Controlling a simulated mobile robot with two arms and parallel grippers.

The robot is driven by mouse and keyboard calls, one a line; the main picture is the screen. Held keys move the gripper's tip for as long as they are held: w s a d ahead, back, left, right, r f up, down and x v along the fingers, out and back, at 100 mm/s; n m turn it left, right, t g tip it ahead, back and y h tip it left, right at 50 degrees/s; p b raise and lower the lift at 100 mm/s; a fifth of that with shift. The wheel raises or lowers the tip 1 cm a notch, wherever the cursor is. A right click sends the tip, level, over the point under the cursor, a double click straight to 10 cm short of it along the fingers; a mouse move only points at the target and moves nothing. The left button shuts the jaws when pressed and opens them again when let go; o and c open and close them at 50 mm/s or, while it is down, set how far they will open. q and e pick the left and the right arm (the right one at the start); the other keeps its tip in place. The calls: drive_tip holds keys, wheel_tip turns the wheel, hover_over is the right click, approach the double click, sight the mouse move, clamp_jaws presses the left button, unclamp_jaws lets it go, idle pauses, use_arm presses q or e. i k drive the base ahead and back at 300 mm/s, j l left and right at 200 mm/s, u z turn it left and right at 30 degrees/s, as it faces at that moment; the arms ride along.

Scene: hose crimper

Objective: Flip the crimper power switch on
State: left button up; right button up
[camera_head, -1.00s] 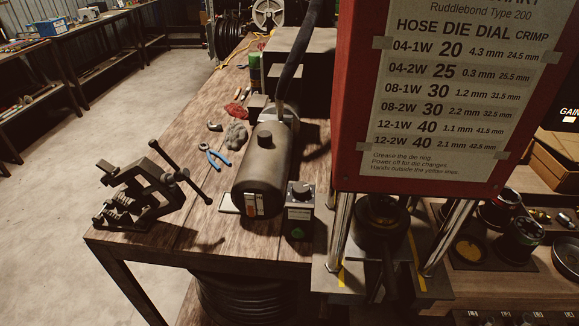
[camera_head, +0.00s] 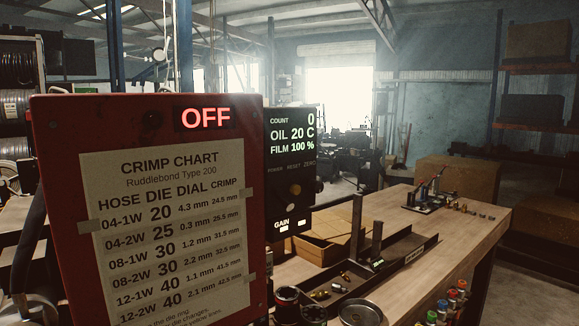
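The red crimper housing (camera_head: 55,180) fills the left of the view, with a white crimp chart (camera_head: 165,230) taped to its front. A lit red display (camera_head: 205,118) at its top reads OFF. A dark round knob or hole (camera_head: 152,119) sits left of that display. A black control panel (camera_head: 291,170) stands at the right side of the housing. It reads COUNT 0, OIL 20 C, FILM 100 %. Small labels POWER, RESET and ZERO run across it, with small controls below. The power switch's position is too small to tell. Neither gripper is in view.
A wooden bench (camera_head: 462,225) runs to the right and back, with a black tray (camera_head: 380,262) and cardboard (camera_head: 325,240) on it. Dark round dies (camera_head: 287,298) and a round dish (camera_head: 360,312) lie near the front. Colour-capped bottles (camera_head: 450,295) stand at the bench's front edge.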

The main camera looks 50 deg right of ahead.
sight(288, 205)
drive_tip(key=k+l+z, duration=0.1)
drive_tip(key=z, duration=1.4)
